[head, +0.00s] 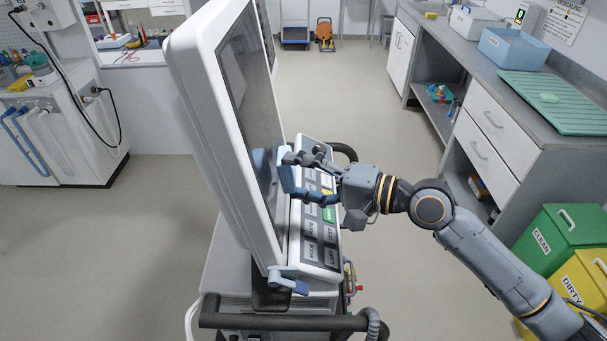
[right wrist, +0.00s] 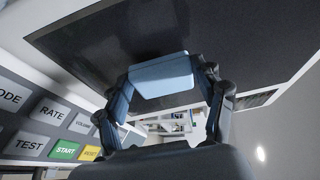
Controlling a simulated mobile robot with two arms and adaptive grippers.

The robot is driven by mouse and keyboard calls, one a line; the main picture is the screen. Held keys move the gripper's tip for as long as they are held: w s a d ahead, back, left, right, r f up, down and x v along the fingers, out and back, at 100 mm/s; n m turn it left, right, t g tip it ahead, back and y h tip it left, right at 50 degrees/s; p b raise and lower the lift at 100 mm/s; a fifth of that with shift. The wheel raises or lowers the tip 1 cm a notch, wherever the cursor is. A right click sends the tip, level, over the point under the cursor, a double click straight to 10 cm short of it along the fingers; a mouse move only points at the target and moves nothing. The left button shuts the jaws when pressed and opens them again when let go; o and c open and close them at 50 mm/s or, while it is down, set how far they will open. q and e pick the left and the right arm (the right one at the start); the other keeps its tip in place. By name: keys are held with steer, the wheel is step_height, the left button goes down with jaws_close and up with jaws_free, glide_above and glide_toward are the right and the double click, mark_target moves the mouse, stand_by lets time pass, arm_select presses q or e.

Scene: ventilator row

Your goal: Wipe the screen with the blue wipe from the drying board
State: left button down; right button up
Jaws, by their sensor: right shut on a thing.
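The ventilator's dark screen (head: 248,85) stands upright in a white housing, seen at a steep angle in the head view. It also fills the upper part of the right wrist view (right wrist: 215,35). My right gripper (head: 292,178) is shut on the light blue wipe (right wrist: 160,75), which spans between its two fingertips. The wipe faces the lower part of the screen, very close to it; I cannot tell if they touch. My left gripper is out of view.
A keypad panel (head: 320,225) with labelled buttons sits just below the screen, close under my right gripper. A dark handle bar (head: 280,322) crosses the cart's front. A blue bin (head: 513,48) stands on the counter. Green CLEAN (head: 560,235) and yellow DIRTY (head: 580,285) bins stand at lower right.

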mark_target(293, 168)
steer(key=shift+a+p, duration=0.5)
steer(key=shift+a, duration=0.3)
steer(key=shift+f, duration=0.1)
steer(key=shift+w+d+f+b, duration=0.1)
steer(key=shift+w+b, duration=0.4)
steer(key=shift+w, duration=0.1)
steer(key=shift+w+b, duration=0.65)
steer(key=shift+w, duration=0.75)
steer(key=shift+r+p, duration=0.2)
steer(key=shift+p, duration=0.15)
steer(key=shift+s+p, duration=0.55)
steer(key=shift+s, duration=0.05)
steer(key=shift+s+p, duration=0.6)
steer(key=shift+s, duration=0.1)
steer(key=shift+s+f+p, duration=0.1)
steer(key=shift+s+p, duration=0.3)
steer(key=shift+s, duration=0.4)
steer(key=shift+a, duration=0.2)
